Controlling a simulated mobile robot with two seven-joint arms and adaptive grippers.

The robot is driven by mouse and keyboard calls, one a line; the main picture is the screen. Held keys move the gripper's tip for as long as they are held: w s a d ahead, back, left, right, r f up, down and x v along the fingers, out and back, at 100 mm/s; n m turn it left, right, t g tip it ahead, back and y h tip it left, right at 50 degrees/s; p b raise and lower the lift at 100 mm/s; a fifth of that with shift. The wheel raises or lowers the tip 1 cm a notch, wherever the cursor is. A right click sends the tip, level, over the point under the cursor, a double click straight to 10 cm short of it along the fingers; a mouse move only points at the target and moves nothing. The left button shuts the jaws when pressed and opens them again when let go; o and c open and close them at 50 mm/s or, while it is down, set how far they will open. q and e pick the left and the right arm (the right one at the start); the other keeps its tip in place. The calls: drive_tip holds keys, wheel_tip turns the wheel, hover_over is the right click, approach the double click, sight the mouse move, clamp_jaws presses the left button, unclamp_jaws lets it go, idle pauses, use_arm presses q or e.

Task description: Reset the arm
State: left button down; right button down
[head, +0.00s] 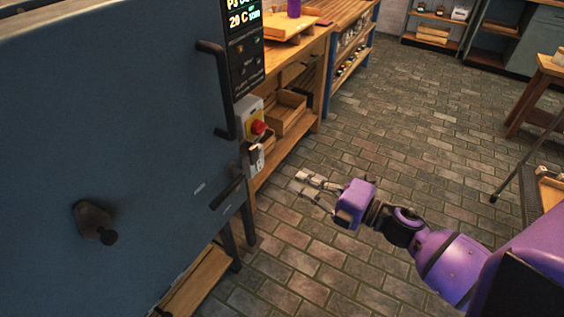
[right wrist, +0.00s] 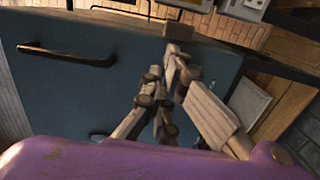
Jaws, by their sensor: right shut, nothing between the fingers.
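My right arm comes in from the lower right of the head view. Its purple wrist ends in the right gripper (head: 302,183), which is stretched out to the left over the brick floor. In the right wrist view the right gripper (right wrist: 172,55) is shut and empty, its fingertips together in front of a blue panel. In the head view the gripper is apart from the large blue kiln-like cabinet (head: 100,150), a little to the right of its front edge. My left gripper is not in view.
The cabinet has a dark upright handle (head: 218,90), a knob (head: 96,222) and a red emergency button (head: 258,127). A wooden workbench with shelves (head: 285,60) stands behind it. A wooden stool or table (head: 545,85) is at the right. The brick floor (head: 400,110) between is clear.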

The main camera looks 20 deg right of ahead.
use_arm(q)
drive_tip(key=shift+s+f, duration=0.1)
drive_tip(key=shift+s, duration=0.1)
